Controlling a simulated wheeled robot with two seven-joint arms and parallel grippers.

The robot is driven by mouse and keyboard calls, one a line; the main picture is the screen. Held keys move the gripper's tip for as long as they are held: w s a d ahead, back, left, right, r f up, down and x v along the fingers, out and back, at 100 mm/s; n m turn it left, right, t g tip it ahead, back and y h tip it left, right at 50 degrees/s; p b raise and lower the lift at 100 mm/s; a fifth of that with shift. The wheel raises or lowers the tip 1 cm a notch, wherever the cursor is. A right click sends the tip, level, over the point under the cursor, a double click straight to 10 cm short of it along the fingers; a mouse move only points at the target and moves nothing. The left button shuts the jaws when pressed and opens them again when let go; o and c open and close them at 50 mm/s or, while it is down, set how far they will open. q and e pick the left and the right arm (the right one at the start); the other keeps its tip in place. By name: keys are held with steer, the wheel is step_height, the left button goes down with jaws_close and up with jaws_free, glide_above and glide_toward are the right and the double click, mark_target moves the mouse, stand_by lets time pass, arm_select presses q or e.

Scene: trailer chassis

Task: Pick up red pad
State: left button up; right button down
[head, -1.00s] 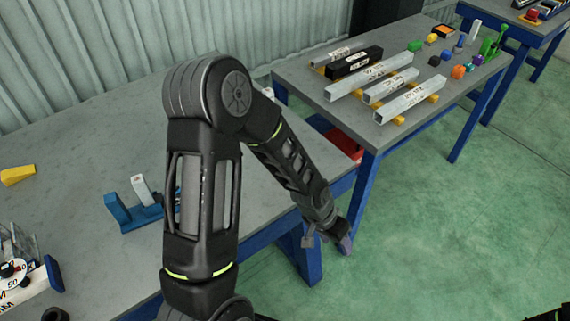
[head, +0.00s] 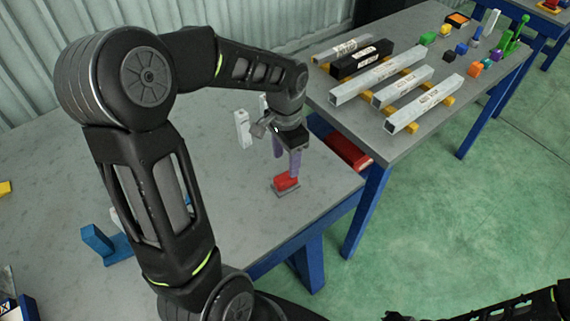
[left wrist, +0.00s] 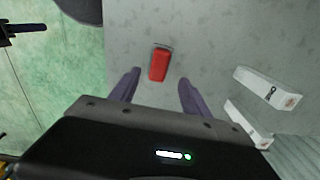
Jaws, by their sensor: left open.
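The red pad (head: 286,182) lies on a small grey base near the right corner of the grey worktable (head: 235,215). In the left wrist view the red pad (left wrist: 159,65) lies ahead of the fingers, roughly between their lines. My left gripper (head: 288,165) is open and points down just above and behind the pad. Its two purple fingers also show apart and empty in the left wrist view (left wrist: 157,90). Whether the fingers touch the pad cannot be told from the head view. Part of my right arm shows at the bottom right edge, without its gripper.
White blocks (head: 242,129) stand behind my left gripper. A blue bracket (head: 97,240) is at the left. A second table (head: 350,112) at the right carries metal bars and coloured parts. A red object (head: 347,151) is below it. The table around the pad is clear.

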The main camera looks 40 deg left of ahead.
mark_target(286, 176)
arm_select(q)
steer(key=shift+a, duration=0.15)
steer(key=shift+s+d+r, duration=0.2)
steer(key=shift+d+r, duration=0.05)
step_height(286, 176, down, 2)
steer(key=shift+a, duration=0.1)
steer(key=shift+f, duration=0.4)
step_height(286, 176, down, 5)
steer(key=shift+f+p, duration=0.15)
steer(key=shift+p, duration=0.55)
steer(key=shift+c, duration=0.3)
jaws_close()
